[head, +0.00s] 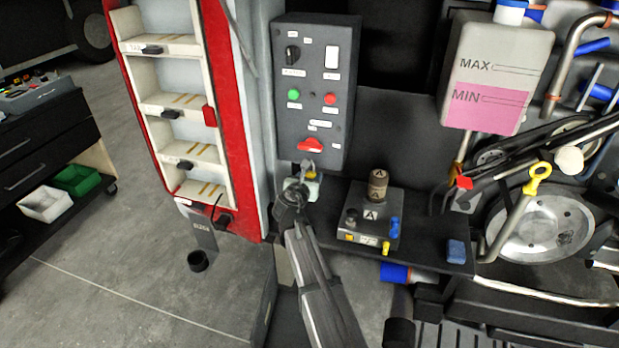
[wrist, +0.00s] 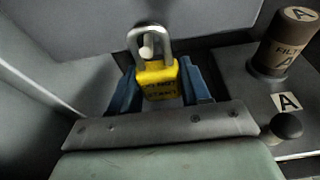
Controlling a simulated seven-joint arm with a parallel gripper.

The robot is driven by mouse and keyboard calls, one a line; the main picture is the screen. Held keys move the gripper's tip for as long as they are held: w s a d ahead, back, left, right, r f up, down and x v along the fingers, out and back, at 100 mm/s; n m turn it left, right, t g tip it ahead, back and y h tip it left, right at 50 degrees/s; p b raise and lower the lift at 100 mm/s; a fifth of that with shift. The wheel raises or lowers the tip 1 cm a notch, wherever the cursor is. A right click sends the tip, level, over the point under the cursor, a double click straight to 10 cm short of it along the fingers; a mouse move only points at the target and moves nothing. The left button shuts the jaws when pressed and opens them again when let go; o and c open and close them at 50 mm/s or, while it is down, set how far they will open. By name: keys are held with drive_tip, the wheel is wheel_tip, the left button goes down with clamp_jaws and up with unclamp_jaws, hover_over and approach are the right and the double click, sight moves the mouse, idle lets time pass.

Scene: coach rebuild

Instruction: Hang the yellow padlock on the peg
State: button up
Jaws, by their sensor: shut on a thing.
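The yellow padlock (wrist: 158,80) is upright between the blue fingers of my gripper (wrist: 160,88) in the wrist view, its grey shackle up. The pale rounded end of a peg (wrist: 148,46) shows inside the shackle's opening. I cannot tell whether the peg passes through the shackle or lies behind it. In the head view, my gripper (head: 304,187) is just below the grey control box, shut on the padlock (head: 311,176). There the padlock is small and partly hidden by my gripper, and the peg cannot be made out.
The control box (head: 340,90) with a red switch (head: 310,146) is right above my gripper. To the right, a dark shelf (head: 428,246) holds a grey block (head: 355,225) with a brown filter canister (head: 378,185). A red-edged rack (head: 232,120) stands left.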

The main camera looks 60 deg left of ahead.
drive_tip(key=o, duration=1.1)
drive_tip(key=shift+o, duration=0.5)
drive_tip(key=o, duration=0.4)
drive_tip(key=shift+c, duration=0.2)
drive_tip(key=v, duration=0.8)
drive_tip(key=shift+s+f, duration=0.1)
drive_tip(key=v, duration=1.3)
drive_tip(key=shift+s+d, duration=0.25)
drive_tip(key=shift+d, duration=0.1)
